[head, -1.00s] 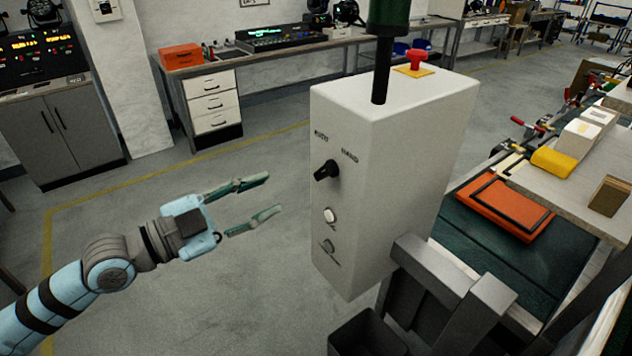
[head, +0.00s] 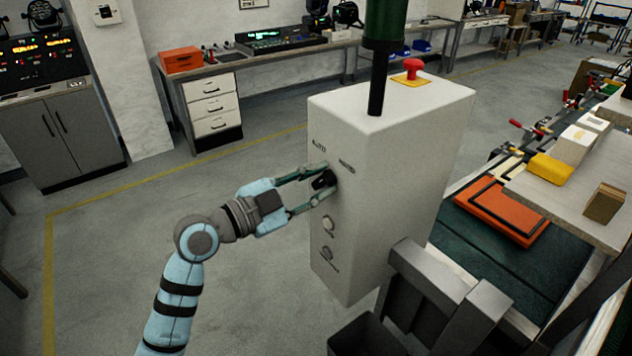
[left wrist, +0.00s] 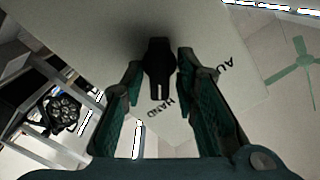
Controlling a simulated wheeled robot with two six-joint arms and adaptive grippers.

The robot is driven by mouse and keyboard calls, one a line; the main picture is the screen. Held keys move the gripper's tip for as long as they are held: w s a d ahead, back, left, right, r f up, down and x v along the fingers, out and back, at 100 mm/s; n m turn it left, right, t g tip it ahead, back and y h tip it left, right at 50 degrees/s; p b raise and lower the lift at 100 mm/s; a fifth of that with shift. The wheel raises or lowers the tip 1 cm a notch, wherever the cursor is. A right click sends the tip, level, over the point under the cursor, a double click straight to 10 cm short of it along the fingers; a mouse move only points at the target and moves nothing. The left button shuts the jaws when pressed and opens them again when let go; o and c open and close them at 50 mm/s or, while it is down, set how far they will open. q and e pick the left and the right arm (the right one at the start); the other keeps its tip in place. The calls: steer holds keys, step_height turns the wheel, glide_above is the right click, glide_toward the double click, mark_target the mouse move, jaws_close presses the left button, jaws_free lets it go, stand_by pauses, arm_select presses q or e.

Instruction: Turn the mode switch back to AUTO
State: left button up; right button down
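The mode switch is a black knob (head: 323,181) on the front face of the grey control box (head: 345,235), below the AUTO and HAND labels. In the left wrist view the knob (left wrist: 158,68) shows a white pointer line on the side towards HAND; AUTO is off to the right. My left gripper (head: 321,184) is at the box face with its fingers on either side of the knob. In the left wrist view the fingers (left wrist: 160,75) stand apart with narrow gaps to the knob, so it looks open around it. My right gripper is not in view.
A red mushroom button (head: 412,68) and a dark post (head: 378,80) stand on the box top. The floor left of the box is clear.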

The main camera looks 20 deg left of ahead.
arm_select(q)
jaws_close()
steer(key=shift+n, duration=0.4)
steer(key=shift+r+n+p, duration=0.1)
steer(key=shift+n+p, duration=0.35)
steer(key=shift+n, duration=0.75)
steer(key=n+p, duration=0.1)
steer(key=n, duration=0.2)
steer(key=shift+w+n, duration=0.1)
steer(key=shift+n, duration=0.3)
steer(key=n+p, duration=0.2)
steer(key=n, duration=0.2)
steer(key=shift+a, duration=0.1)
steer(key=n+p, duration=0.2)
steer(key=n, duration=0.3)
steer(key=shift+w, duration=0.1)
